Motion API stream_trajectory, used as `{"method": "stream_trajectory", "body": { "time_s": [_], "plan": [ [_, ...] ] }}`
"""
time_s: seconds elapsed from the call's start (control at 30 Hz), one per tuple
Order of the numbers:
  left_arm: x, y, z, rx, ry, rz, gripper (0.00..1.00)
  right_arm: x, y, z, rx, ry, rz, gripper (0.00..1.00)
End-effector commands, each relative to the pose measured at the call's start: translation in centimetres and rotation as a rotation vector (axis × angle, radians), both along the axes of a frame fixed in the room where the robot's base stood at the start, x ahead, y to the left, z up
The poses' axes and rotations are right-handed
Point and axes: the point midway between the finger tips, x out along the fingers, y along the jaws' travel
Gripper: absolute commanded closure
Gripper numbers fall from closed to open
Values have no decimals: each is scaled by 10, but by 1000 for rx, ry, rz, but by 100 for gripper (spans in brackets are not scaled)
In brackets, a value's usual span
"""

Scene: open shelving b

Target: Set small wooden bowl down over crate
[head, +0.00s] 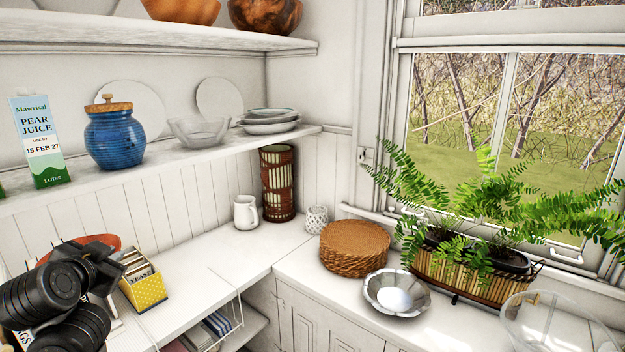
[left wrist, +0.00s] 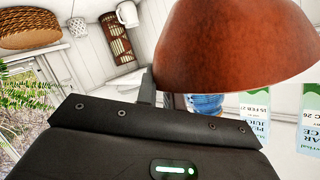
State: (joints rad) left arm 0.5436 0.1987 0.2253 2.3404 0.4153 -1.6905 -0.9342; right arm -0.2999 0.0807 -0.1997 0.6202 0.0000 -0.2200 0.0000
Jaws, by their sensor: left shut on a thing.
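The small wooden bowl (left wrist: 235,45) is reddish brown and smooth, and fills the upper right of the left wrist view. In the head view only an orange-red part of it (head: 97,241) shows behind my black left arm. My left gripper (left wrist: 147,88) is shut on the bowl; in the head view the gripper (head: 103,258) is at the lower left, above the counter. I cannot make out a crate for certain; my left arm covers the lower left corner. My right gripper is not in view.
A yellow box (head: 143,288) of packets stands close right of my left gripper. A blue jar (head: 114,136) and a juice carton (head: 39,138) stand on the shelf above. A white jug (head: 245,212) stands at the back. The counter (head: 190,285) right of the box is clear.

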Motion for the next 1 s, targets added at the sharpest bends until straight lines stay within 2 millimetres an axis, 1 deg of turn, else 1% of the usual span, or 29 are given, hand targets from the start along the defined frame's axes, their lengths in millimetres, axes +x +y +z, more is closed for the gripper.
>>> {"method": "stream_trajectory", "body": {
  "time_s": [0.27,0.37,0.47,0.57,0.67,0.7,0.8,0.9,1.0],
  "plan": [
    [-11,-8,8,3,-2,48,100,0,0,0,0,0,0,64],
    [-6,-27,-2,-4,2,17,100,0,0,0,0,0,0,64],
    [-2,-49,-12,-5,1,-21,100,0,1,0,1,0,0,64],
    [3,-78,-22,-5,1,-66,100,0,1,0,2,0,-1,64],
    [8,-114,-30,-3,-1,-121,100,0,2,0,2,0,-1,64],
    [9,-129,-33,-4,0,-142,100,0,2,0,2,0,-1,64],
    [10,-164,-35,-4,-2,-192,100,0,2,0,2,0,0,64],
    [10,-191,-34,-4,-3,-230,100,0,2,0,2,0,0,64],
    [10,-212,-33,-3,-4,-258,100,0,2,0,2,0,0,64]
  ]
}}
